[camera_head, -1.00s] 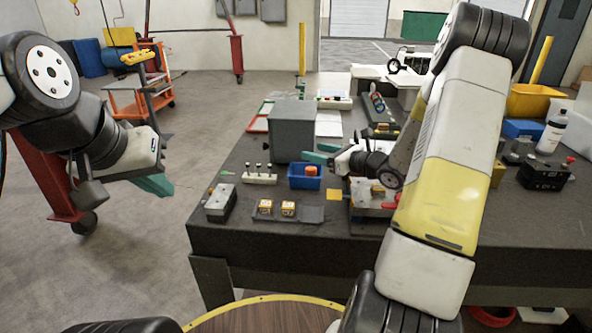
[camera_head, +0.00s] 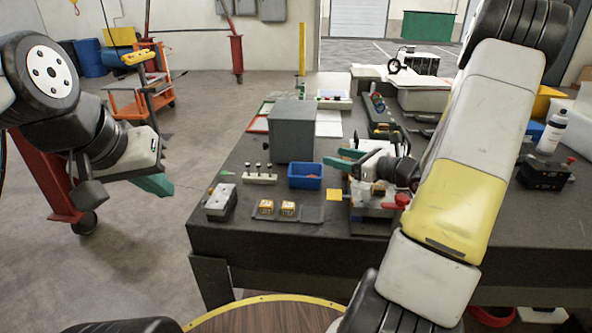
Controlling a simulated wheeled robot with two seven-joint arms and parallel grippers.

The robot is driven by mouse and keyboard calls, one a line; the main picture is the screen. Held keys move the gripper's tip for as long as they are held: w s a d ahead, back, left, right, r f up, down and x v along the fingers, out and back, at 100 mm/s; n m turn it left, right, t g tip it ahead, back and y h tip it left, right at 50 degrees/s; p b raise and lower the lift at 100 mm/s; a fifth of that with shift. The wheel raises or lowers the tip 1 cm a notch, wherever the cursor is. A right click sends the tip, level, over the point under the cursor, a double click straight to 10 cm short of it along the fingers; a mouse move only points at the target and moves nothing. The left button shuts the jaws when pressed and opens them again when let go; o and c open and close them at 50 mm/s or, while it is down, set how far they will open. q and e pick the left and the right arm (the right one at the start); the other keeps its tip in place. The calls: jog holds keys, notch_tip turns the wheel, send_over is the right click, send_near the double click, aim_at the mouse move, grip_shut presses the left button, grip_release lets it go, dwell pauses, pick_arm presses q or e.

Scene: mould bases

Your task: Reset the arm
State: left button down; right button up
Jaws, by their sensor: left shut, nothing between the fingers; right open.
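My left gripper (camera_head: 154,185) hangs over the bare floor at the left, away from the table; its green fingertips are together and it holds nothing. My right gripper (camera_head: 345,160) is above the table with its green fingertips apart, pointing left. It is empty, to the right of the blue bin (camera_head: 305,177) and above the mould base with a red handle (camera_head: 397,202). My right arm hides part of that mould base and of the table behind it.
The dark table (camera_head: 260,236) carries a grey box (camera_head: 291,131), a row of pins on a white block (camera_head: 260,178), a metal block (camera_head: 220,203) and a dark tray with yellow pieces (camera_head: 312,214). A white bottle (camera_head: 552,132) stands at the right.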

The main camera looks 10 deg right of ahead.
jog(key=s+a+r+n+g, duration=0.4)
jog(key=s+a+n+g, duration=0.1)
jog(key=s+a+n, duration=0.25)
jog(key=s+a+r+n+g, duration=0.4)
jog(key=s+a+n, duration=0.3)
jog(key=a+n, duration=0.1)
jog(key=s+d+r+n+t+h, duration=0.1)
jog(key=s+d+r+n+h, duration=0.1)
jog(key=s+n+h, duration=0.2)
jog(key=s+d+r+n+t+h, duration=0.1)
jog(key=s+d+r+n+h, duration=0.1)
jog(key=s+n, duration=0.4)
jog(key=n+h, duration=0.1)
jog(key=n, duration=0.2)
jog(key=shift+s+d+r+h, duration=0.3)
jog(key=shift+s+r+h, duration=0.05)
jog(key=shift+r+h, duration=0.05)
